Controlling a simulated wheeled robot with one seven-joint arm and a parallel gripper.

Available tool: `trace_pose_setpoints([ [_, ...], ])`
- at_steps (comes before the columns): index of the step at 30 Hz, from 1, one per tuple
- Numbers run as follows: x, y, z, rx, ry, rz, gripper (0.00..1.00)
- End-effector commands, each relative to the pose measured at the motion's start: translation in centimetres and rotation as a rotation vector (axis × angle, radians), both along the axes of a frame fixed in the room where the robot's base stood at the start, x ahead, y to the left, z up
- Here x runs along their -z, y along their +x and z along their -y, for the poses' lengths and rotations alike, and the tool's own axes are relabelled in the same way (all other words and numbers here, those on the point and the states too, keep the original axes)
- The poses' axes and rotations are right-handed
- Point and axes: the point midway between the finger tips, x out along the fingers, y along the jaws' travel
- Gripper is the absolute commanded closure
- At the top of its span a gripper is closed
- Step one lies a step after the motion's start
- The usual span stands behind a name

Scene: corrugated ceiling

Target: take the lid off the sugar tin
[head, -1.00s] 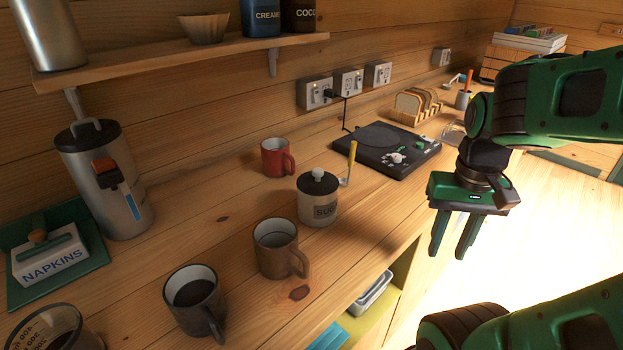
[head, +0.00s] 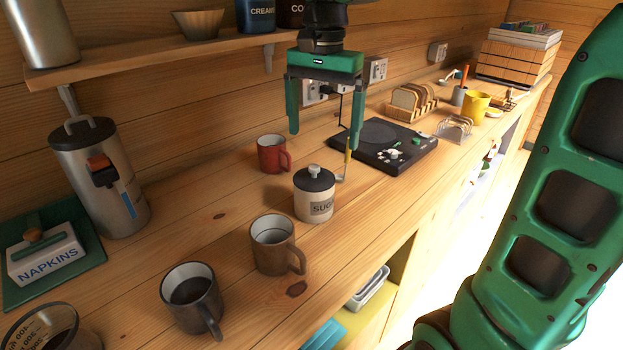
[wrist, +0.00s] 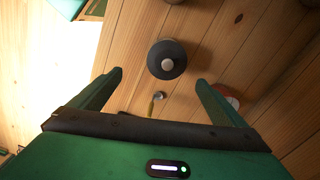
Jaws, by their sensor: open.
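The sugar tin (head: 314,206) is a cream canister labelled SUGAR, upright on the wooden counter. Its dark lid (head: 315,181) with a pale round knob is on it. In the wrist view the lid (wrist: 158,70) shows from above, just beyond the fingertips and between their lines. My gripper (head: 324,140) is open and empty, pointing down, above and behind the tin. It also shows in the wrist view (wrist: 160,77). A yellow-handled metal utensil (head: 348,162) is close by the tin's right side; whether it touches the tin I cannot tell.
A red mug (head: 271,156) stands behind left of the tin, a brown mug (head: 272,246) in front left, a dark mug (head: 191,297) nearer. A black hotplate-like device (head: 383,146) lies to the right. The shelf (head: 170,52) runs along the wall at upper left.

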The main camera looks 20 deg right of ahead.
Motion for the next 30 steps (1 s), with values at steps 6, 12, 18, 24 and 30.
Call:
trace_pose_setpoints([
  [6,0.5,1.0,-1.5,0.023,0.005,-0.004,0.04],
  [12,3.5,0.9,-1.4,0.024,0.005,-0.004,0.04],
  [18,5.0,0.9,-1.3,0.024,0.005,-0.002,0.04],
  [24,7.1,0.9,-1.2,0.026,0.005,-0.004,0.04],
  [30,9.6,0.9,-1.2,0.025,0.005,-0.004,0.04],
])
